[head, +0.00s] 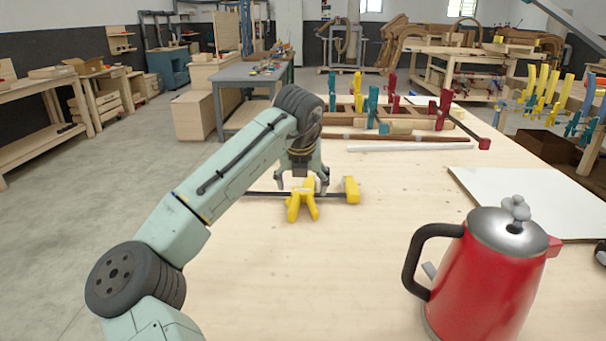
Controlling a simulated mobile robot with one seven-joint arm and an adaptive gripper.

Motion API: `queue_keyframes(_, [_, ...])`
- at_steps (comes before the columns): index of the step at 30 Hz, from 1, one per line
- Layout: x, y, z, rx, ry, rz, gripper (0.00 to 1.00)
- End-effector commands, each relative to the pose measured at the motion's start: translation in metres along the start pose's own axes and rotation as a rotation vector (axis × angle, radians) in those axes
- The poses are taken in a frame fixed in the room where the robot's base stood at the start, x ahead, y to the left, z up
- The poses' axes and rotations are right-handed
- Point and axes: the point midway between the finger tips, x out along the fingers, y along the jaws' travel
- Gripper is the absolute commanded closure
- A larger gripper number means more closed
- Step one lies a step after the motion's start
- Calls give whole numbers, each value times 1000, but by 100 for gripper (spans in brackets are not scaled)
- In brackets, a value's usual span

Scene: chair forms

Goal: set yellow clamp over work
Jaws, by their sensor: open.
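The yellow clamp (351,189) lies on the pale wooden table, its dark bar running left to right. One yellow jaw is at the bar's right end; a second, larger yellow part with handles sits further left, below my gripper. My gripper (303,187) points down and is open, its fingers spread just behind or about this larger part. I cannot tell whether they touch it. The likely work, a wooden form (345,104) with strips, lies at the table's back, with red, teal and yellow clamps standing on it.
A red kettle (484,272) with a black handle stands at the front right. A white board (530,200) lies behind it. A white strip (410,146) lies across the table before the form. The table's middle is clear.

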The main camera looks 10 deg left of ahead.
Motion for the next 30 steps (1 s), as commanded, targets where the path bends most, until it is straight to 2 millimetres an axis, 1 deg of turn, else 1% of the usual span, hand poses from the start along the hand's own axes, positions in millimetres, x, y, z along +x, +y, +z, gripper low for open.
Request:
queue_keyframes(5, [27, 0, -3, 1, 0, 1, 26])
queue_keyframes(9, [55, 0, -4, -1, 0, 2, 26])
queue_keyframes(11, [58, -1, 0, -1, 3, -4, 26])
queue_keyframes(15, [81, -1, 0, -2, 2, -4, 26])
queue_keyframes(18, [94, -1, 0, -2, 2, -3, 26])
queue_keyframes(24, [106, -1, 0, 0, -1, -2, 26])
queue_keyframes(30, [108, -1, 0, 0, -2, 0, 26])
